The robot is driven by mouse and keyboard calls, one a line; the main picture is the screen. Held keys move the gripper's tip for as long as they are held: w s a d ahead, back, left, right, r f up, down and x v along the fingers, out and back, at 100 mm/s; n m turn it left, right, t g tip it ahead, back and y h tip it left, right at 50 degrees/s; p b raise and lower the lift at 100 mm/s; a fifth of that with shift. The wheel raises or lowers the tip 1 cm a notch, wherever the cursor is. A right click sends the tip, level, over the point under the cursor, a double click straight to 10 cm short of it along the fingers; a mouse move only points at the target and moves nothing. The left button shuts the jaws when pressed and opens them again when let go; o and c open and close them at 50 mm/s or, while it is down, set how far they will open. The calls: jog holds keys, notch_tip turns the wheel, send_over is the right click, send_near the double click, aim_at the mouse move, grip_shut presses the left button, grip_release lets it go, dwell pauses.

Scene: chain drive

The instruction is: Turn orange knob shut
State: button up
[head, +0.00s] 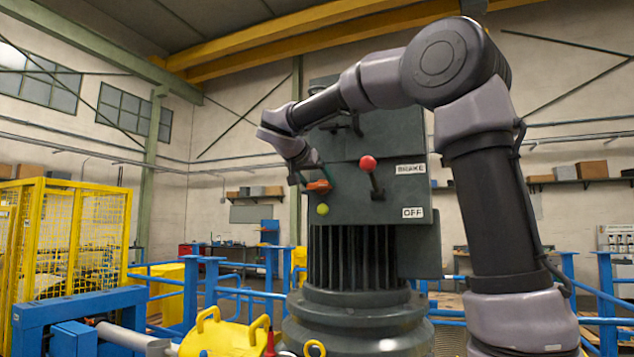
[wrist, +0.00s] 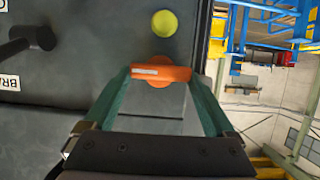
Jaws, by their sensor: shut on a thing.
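The orange knob (head: 319,185) is on the left part of the dark machine cabinet's front face. In the wrist view the knob (wrist: 160,74) shows as an orange bar with a pale strip, on a round orange base. My gripper (head: 308,180) is at the knob, reaching in from the upper left. In the wrist view my gripper's (wrist: 160,76) two green fingers stand on either side of the bar, shut on its two ends. In the wrist view the bar lies nearly level across the picture.
A yellow-green round button (head: 322,209) sits just below the knob. A red-balled lever (head: 368,164) sticks out to its right, near the BRAKE (head: 410,169) and OFF (head: 413,213) labels. Blue railings and a yellow mesh cage (head: 75,235) stand at left.

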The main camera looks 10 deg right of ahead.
jog(key=n+h, duration=0.1)
jog(key=n+g+h, duration=0.1)
jog(key=n, duration=0.1)
jog(key=shift+w+a+f, duration=0.1)
jog(key=shift+w+a, duration=0.1)
jog(key=shift+a, duration=0.1)
jog(key=n+h, duration=0.1)
jog(key=n, duration=0.1)
jog(key=n+h, duration=0.1)
jog(key=n, duration=0.1)
jog(key=n+h, duration=0.2)
jog(key=n, duration=0.1)
jog(key=shift+w+a+f+g, duration=0.2)
jog(key=shift+a+f+g, duration=0.1)
jog(key=shift+f+g, duration=0.1)
jog(key=shift+f+n+t+h, duration=0.15)
jog(key=shift+n+h, duration=0.2)
jog(key=shift+n, duration=0.5)
jog(key=shift+f+n+t+h, duration=0.15)
jog(key=shift+n+h, duration=0.2)
jog(key=shift+n, duration=0.5)
jog(key=o, duration=1.1)
jog(key=shift+c, duration=0.2)
